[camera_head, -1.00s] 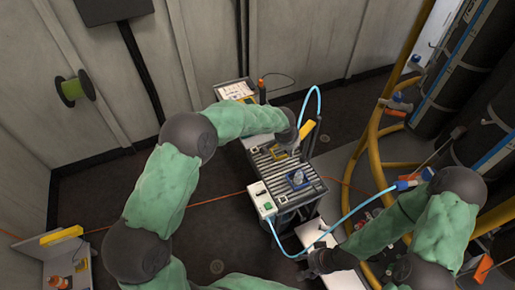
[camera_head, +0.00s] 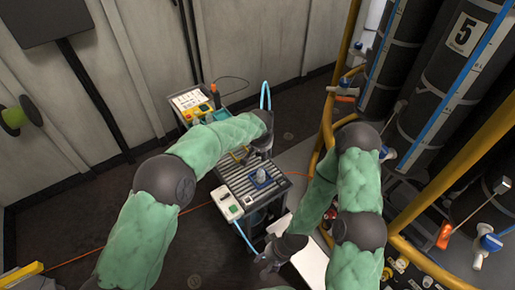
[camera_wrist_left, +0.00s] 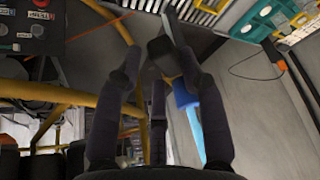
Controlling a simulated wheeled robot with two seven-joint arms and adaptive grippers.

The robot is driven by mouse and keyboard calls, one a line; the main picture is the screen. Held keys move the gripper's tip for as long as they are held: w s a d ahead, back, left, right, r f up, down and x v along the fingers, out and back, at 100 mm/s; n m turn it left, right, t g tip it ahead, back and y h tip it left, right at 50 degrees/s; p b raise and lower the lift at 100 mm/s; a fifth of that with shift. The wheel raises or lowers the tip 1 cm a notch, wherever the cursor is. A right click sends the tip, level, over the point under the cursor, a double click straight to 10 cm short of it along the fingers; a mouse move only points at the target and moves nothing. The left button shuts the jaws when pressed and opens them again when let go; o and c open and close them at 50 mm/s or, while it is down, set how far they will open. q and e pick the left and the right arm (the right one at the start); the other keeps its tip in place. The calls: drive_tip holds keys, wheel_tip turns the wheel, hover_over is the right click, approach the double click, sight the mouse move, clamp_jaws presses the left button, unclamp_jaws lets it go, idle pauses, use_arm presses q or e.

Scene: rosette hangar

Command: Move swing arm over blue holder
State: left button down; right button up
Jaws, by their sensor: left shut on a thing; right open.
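The blue holder (camera_head: 262,178) sits on the slatted top of the workbench, with a pale clear piece on it. My left gripper (camera_head: 264,143) is beyond it at the bench's far right edge, mostly hidden by its own wrist. In the left wrist view my left gripper (camera_wrist_left: 160,58) is shut on a dark block-shaped part, which looks like the swing arm (camera_wrist_left: 162,47). A blue fitting with a light blue hose (camera_wrist_left: 187,100) hangs beside the fingers. My right gripper (camera_head: 268,262) is open and empty, low in front of the bench.
The slatted workbench (camera_head: 235,182) has a pale control box (camera_head: 227,202) at its front left corner. Yellow pipes (camera_head: 328,125) and large dark cylinders (camera_head: 440,80) stand to the right. A white panel (camera_head: 310,250) is beside my right gripper.

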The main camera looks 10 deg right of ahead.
use_arm(q)
drive_tip(key=shift+s+a+f, duration=0.2)
drive_tip(key=shift+f, duration=0.2)
drive_tip(key=c, duration=0.9)
unclamp_jaws()
drive_tip(key=shift+w+r, duration=0.15)
drive_tip(key=shift+r, duration=0.55)
drive_tip(key=v, duration=1.1)
